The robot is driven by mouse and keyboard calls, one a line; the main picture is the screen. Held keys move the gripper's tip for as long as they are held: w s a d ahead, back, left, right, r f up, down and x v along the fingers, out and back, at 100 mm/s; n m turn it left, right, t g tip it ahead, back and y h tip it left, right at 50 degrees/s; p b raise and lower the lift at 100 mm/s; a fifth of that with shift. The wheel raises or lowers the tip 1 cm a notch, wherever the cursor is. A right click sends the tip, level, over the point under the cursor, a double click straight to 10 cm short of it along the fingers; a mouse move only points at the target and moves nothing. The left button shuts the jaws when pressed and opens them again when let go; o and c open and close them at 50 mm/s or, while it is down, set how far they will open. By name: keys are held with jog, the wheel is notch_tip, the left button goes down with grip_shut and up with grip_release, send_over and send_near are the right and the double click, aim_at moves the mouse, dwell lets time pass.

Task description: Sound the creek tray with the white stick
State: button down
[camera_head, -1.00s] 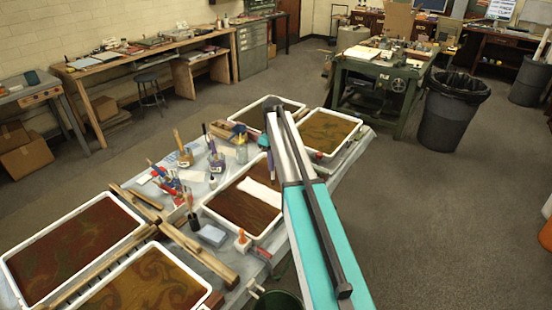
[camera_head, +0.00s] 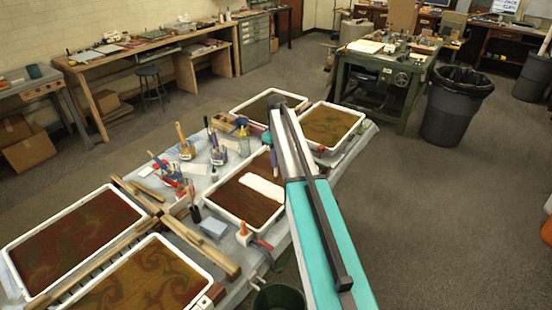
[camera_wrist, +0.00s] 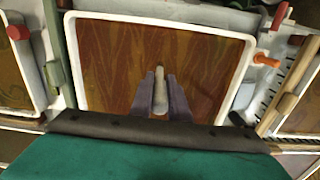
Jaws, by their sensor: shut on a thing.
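My gripper (camera_wrist: 160,78) is shut on the pale white stick (camera_wrist: 160,94) in the wrist view. It holds the stick over a white-rimmed tray (camera_wrist: 150,18) of brown liquid with a feathered pattern. I cannot tell whether the stick's tip touches the liquid. This looks like the middle tray (camera_head: 210,211) in the head view, beside my arm. A white strip (camera_head: 262,187) shows over that tray; I cannot tell what it is. My gripper's fingers are not clear in the head view. No name for the creek tray is readable.
An orange-topped tool (camera_head: 244,234) stands by the middle tray's near corner. Bottles and brushes (camera_head: 185,150) crowd the table behind it. Other marbling trays lie at the front left (camera_head: 62,228) and far end (camera_head: 352,130). A black bin (camera_head: 450,115) stands beyond open floor.

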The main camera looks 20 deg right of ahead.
aim_at(276, 172)
jog(key=shift+f+b, duration=1.35)
jog(key=shift+f, duration=2.2)
jog(key=shift+f+b, duration=0.3)
jog(key=shift+f, duration=0.5)
jog(key=shift+r, duration=0.15)
dwell(0.6)
jog(key=shift+r+p, duration=2.95)
jog(key=shift+r, duration=3.45)
jog(key=shift+a, duration=0.1)
